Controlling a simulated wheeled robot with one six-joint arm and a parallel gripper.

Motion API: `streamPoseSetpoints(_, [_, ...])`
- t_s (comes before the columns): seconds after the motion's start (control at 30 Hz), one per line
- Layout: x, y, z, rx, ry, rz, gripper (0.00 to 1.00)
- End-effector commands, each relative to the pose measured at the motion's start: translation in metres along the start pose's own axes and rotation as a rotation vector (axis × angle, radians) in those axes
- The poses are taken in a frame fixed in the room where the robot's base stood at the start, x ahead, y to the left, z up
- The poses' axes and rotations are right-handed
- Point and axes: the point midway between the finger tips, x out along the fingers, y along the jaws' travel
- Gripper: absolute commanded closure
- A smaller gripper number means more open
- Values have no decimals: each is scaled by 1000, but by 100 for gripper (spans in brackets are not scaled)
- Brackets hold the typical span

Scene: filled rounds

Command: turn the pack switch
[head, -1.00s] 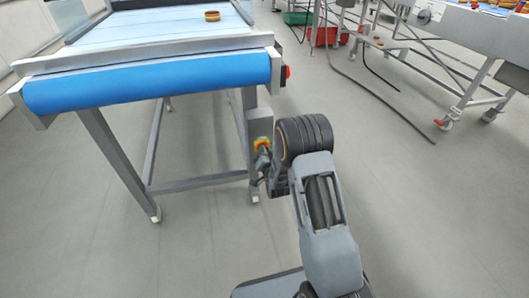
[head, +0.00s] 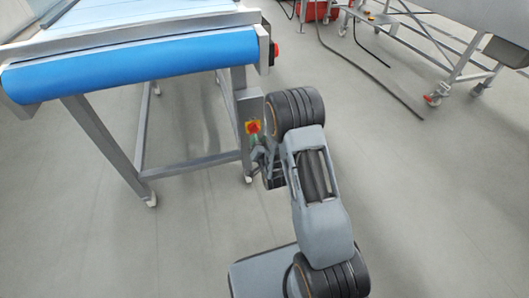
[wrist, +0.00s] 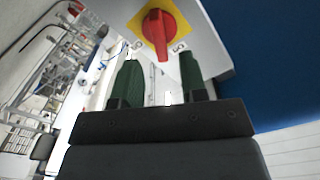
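The pack switch (head: 253,127) is a red rotary knob on a yellow plate, fixed to a grey box on the conveyor's right leg. In the wrist view the red knob (wrist: 160,32) is large at top centre, its bar pointing roughly down the picture. My gripper (wrist: 159,60) is open, its two green fingers apart with nothing held between them. The lower end of the knob's bar shows between the fingertip directions; I cannot tell whether they overlap it in depth. In the head view my gripper (head: 259,153) is just below the switch, partly hidden by my wrist.
The conveyor (head: 130,66) with a blue end roller stands at the left. A red button (head: 276,50) sits on its right end. Another wheeled metal frame (head: 455,60) stands at the far right, with a dark cable (head: 365,72) on the floor.

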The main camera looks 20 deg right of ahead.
Motion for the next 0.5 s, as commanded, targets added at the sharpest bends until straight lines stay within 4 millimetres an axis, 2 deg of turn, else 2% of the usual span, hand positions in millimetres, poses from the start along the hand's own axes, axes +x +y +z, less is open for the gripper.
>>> streamPoseSetpoints(0.03, [-12,-1,-2,0,-3,2,61])
streamPoseSetpoints(0.2, [-45,0,-1,0,-3,2,61])
streamPoseSetpoints(0.5, [-82,0,0,0,-1,1,61])
